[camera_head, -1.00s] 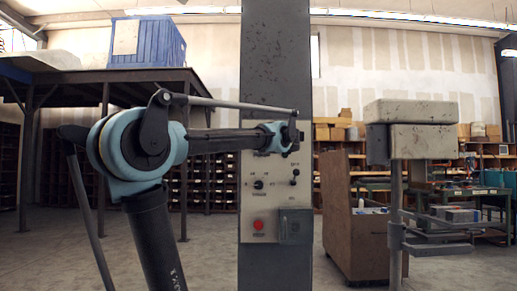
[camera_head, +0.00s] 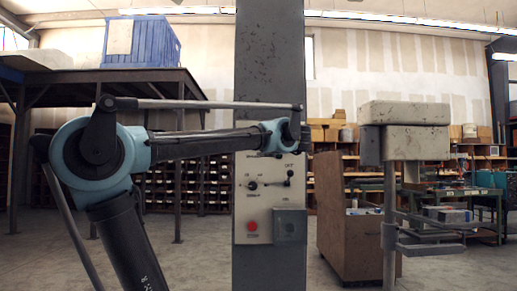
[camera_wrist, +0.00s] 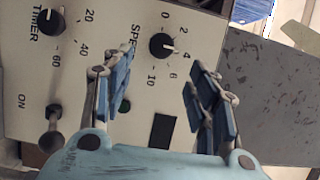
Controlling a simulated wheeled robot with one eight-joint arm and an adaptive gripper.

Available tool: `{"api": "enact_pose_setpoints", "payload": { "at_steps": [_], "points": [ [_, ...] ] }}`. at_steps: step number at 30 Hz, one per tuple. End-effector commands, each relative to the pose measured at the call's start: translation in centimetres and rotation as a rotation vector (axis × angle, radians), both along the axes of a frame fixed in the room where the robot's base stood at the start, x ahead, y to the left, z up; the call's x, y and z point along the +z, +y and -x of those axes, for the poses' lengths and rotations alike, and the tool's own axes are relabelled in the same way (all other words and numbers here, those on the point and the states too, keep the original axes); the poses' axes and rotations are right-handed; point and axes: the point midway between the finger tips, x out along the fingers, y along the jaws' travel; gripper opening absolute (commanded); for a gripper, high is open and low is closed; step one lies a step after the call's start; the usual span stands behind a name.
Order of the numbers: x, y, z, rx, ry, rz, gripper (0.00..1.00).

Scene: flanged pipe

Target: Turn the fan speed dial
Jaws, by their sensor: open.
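The speed dial (camera_wrist: 163,46), a black round knob with a white pointer line, sits on a cream panel (camera_wrist: 215,30) with numbers around it. Its label is partly hidden by my left finger. My gripper (camera_wrist: 162,64) is open, with blue-padded fingers on either side of the space just below the dial in the wrist view. I see no contact with the dial.
A timer dial (camera_wrist: 50,20) and a lever switch (camera_wrist: 51,132) marked ON share the panel. The panel's lower part has a red button (camera_head: 252,226) and a grey box (camera_head: 290,226). A grey stand (camera_head: 390,200) and a brown cabinet (camera_head: 346,215) are to the right.

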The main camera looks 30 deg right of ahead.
Motion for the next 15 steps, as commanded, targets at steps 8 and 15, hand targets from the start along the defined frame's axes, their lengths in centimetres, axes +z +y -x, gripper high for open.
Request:
{"api": "enact_pose_setpoints", "payload": {
  "at_steps": [8,15],
  "points": [
    [0.0,0.3,1.7,0.000,0.000,0.000,0.53],
    [0.0,0.4,1.8,0.001,0.000,0.000,0.53]
  ]
}}
